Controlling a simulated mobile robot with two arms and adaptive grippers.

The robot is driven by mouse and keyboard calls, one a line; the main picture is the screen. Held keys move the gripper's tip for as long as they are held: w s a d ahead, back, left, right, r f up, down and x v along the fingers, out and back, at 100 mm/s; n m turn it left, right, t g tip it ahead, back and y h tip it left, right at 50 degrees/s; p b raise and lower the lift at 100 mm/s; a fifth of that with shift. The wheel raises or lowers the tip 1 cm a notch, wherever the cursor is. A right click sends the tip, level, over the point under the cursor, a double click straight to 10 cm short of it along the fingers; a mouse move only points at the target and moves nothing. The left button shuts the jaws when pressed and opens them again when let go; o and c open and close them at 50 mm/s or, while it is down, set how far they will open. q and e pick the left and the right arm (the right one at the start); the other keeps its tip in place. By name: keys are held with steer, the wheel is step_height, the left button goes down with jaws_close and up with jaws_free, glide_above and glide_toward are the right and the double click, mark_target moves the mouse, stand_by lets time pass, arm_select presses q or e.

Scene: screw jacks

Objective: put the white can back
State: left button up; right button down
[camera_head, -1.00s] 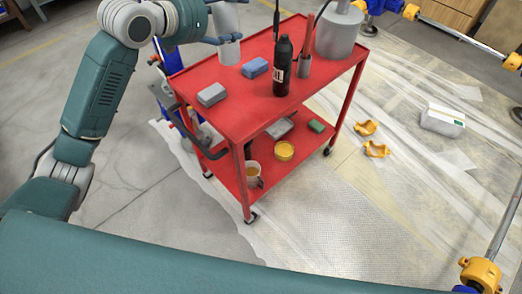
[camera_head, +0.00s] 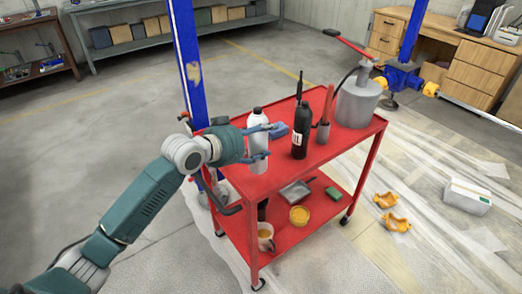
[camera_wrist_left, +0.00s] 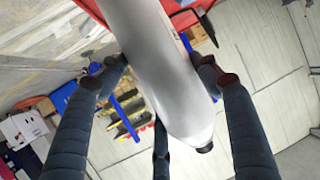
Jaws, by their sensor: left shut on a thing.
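The white can (camera_head: 258,143), with a dark cap, is upright at the left end of the red cart's top (camera_head: 315,165). My left gripper (camera_head: 263,142) is shut around the can from the left, its blue fingers on the can's side. I cannot tell whether the can's base touches the cart top. In the left wrist view, the can (camera_wrist_left: 165,70) lies between the dark fingers (camera_wrist_left: 160,85), its capped end toward the bottom right. My right gripper is not in view.
A grey canister (camera_head: 357,103) stands at the far right. A blue post (camera_head: 186,65) rises behind. The lower shelf holds a yellow tub (camera_head: 299,215) and a mug (camera_head: 265,238).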

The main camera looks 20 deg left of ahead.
mark_target(255, 152)
arm_select(q)
steer(key=shift+f, duration=0.25)
step_height(255, 152, down, 3)
steer(key=shift+f, duration=0.55)
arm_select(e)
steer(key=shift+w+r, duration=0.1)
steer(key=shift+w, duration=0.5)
arm_select(q)
steer(key=shift+f, duration=0.1)
steer(key=o, duration=1.5)
steer(key=shift+f, duration=0.1)
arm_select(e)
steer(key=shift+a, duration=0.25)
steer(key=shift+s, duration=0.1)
